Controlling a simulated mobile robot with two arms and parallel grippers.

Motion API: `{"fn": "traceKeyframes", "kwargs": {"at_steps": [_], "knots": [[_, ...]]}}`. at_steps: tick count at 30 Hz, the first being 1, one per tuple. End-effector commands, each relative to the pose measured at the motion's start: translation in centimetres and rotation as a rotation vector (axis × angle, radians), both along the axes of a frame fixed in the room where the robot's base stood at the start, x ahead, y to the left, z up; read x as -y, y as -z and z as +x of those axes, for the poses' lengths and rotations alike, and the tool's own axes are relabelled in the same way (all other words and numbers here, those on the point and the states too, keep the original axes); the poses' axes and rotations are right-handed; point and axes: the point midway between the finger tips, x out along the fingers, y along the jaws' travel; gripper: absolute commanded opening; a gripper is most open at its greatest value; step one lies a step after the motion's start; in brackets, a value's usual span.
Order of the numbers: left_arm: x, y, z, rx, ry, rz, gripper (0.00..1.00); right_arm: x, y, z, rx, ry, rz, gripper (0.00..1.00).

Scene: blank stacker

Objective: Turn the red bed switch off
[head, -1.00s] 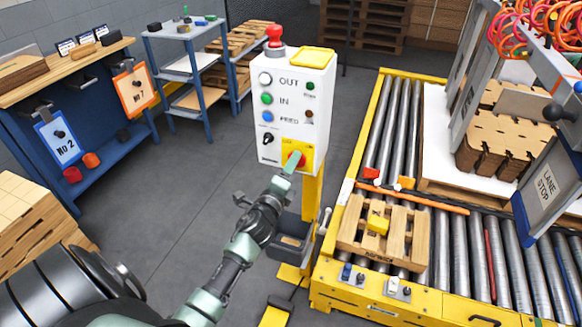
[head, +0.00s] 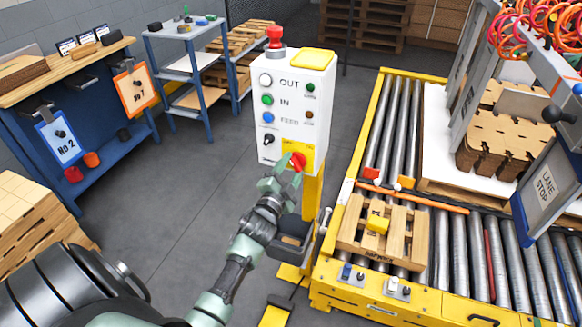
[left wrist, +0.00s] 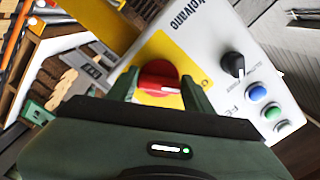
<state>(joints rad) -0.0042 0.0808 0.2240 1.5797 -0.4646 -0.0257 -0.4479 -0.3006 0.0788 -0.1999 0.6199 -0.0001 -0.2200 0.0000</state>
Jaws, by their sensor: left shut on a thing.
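The red bed switch (head: 299,160) is a round red knob with a white mark on a yellow plate (head: 306,149), low on the front of the white control box (head: 293,110). My left gripper (head: 288,168) is at the switch, and its near finger hides part of the knob. In the left wrist view the red knob (left wrist: 158,76) sits between the two fingers of the left gripper (left wrist: 160,88), which is shut on it. The white mark lies almost level in that view. My right gripper is not in view.
The box also carries a black selector knob (head: 268,139), several round buttons and a red mushroom button (head: 275,36) on top. A roller conveyor (head: 462,250) with a small wooden pallet (head: 352,228) stands to the right. Grey floor (head: 190,190) is clear to the left.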

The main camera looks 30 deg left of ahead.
Motion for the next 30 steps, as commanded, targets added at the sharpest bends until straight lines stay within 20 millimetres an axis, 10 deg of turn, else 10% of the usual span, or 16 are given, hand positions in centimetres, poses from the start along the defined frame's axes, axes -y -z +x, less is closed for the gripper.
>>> {"fn": "traceKeyframes", "kwargs": {"at_steps": [29,30], "knots": [[0.11,0.32,-0.03,0.049,-0.001,-0.221,0.10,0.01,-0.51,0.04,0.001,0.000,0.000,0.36],[0.12,0.33,-0.03,0.049,-0.001,-0.221,0.56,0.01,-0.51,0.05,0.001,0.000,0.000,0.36]]}}
